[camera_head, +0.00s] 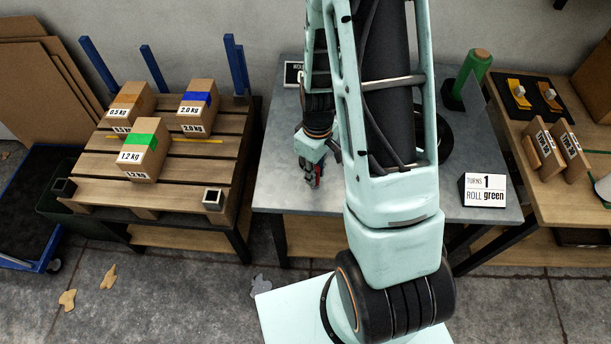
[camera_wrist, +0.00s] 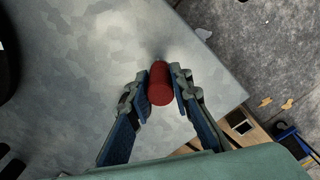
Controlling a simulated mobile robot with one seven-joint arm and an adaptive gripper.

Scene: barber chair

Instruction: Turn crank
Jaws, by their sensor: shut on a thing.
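The crank's red handle (camera_wrist: 159,84) stands between the two fingers of my gripper (camera_wrist: 160,86) in the wrist view. My gripper is shut on this handle, one finger on each side. In the head view my gripper (camera_head: 317,176) is low over the left part of the grey metal table (camera_head: 285,190), with a little red showing at it. The rest of the crank is mostly hidden behind my arm; a dark round part shows to the right of the arm. A white card (camera_head: 484,190) reading "TURNS 1 ROLL green" stands at the table's right front.
A green roll (camera_head: 474,68) stands at the table's back right. A pallet (camera_head: 100,190) with boxes marked in orange, blue and green is at the left. A wooden table (camera_head: 510,125) with yellow-topped items and small boards is at the right.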

